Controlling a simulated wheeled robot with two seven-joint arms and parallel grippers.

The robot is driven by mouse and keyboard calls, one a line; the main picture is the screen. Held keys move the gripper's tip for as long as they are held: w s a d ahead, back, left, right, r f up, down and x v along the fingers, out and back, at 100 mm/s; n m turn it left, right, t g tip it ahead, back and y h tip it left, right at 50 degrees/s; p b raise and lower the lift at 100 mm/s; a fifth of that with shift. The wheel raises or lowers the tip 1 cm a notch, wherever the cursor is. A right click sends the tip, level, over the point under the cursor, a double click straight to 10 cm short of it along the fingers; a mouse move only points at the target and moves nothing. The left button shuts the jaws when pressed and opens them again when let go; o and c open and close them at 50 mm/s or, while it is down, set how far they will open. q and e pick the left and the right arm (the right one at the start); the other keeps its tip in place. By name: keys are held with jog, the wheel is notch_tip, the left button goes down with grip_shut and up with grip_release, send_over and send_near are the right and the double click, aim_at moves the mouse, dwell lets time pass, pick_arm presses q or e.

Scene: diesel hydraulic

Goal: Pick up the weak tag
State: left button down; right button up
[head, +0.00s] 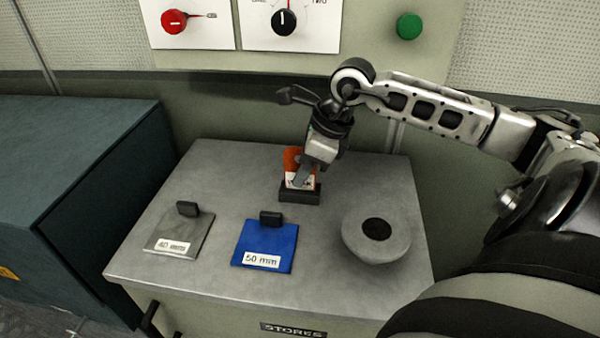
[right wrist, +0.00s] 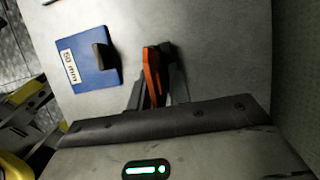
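An orange tag with a white label (head: 291,163) stands upright in a black holder (head: 300,195) on the grey cabinet top; its print is too small to read, so I cannot confirm that it is the weak tag. My right gripper (head: 303,180) is at the tag from above and partly covers it. In the right wrist view the orange tag (right wrist: 152,75) shows edge-on between the two fingers of my right gripper (right wrist: 158,88). I cannot tell whether both fingers touch it. My left gripper is not in view.
A blue plate marked 50 mm (head: 266,242) and a grey plate marked 40 mm (head: 180,231) lie to the left, each with a black upright tab. A round grey dish (head: 376,236) sits at the right. A control panel (head: 240,25) is behind; a dark teal box (head: 70,170) stands left.

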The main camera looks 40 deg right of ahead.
grip_shut()
